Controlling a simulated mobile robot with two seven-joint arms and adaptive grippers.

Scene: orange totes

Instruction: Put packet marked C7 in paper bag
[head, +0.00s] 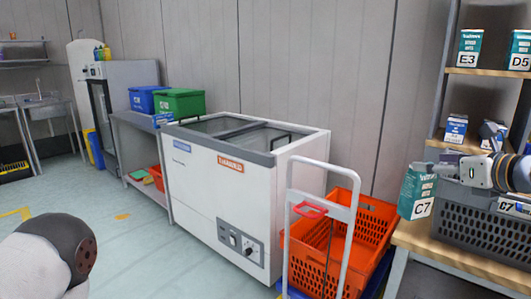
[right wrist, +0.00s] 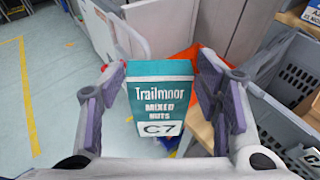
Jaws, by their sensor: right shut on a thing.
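The teal and white packet marked C7 (head: 418,191) is a Trailmoor mixed nuts packet. My right gripper (head: 438,172) is shut on it and holds it upright by the left end of the grey crate. In the right wrist view the packet (right wrist: 160,100) is between the purple finger pads, its label facing the camera. No paper bag can be made out in either view. My left gripper is out of view; only part of my left arm shows at the lower left of the head view.
A grey crate (head: 480,238) with a C7 tag stands on a wooden shelf (head: 416,240); packets E3 (head: 469,48) and D5 (head: 520,50) are above. An orange tote (head: 376,222) sits on a white-handled trolley (head: 322,166) beside a white chest freezer (head: 200,190). Floor at left is clear.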

